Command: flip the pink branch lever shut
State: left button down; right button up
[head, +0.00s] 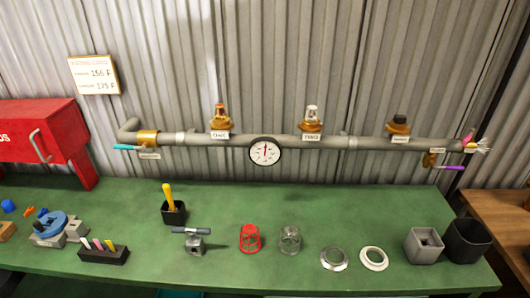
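The pink branch lever (467,137) is at the right end of the grey pipe (375,143) on the corrugated wall. It looks small and stands tilted upward, beside a small pale label and some whitish pointed parts (483,146) that I cannot make out. Just below it, a purple lever (452,168) points right from a brass valve (430,159). Neither of my grippers can be made out in the head view.
The pipe carries a gauge (265,151), several brass fittings and a cyan lever (126,147) at left. A green bench (330,210) below holds loose parts, a grey box (423,246) and a black bin (467,241). A red cabinet (40,135) stands left.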

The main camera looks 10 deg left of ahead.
aim_at(468, 138)
jog(key=i+l+z, duration=0.2)
jog(key=l+z, duration=0.25)
jog(key=i+l+z, duration=0.2)
jog(key=z, duration=0.2)
jog(key=i+l, duration=0.05)
jog(key=l, duration=0.05)
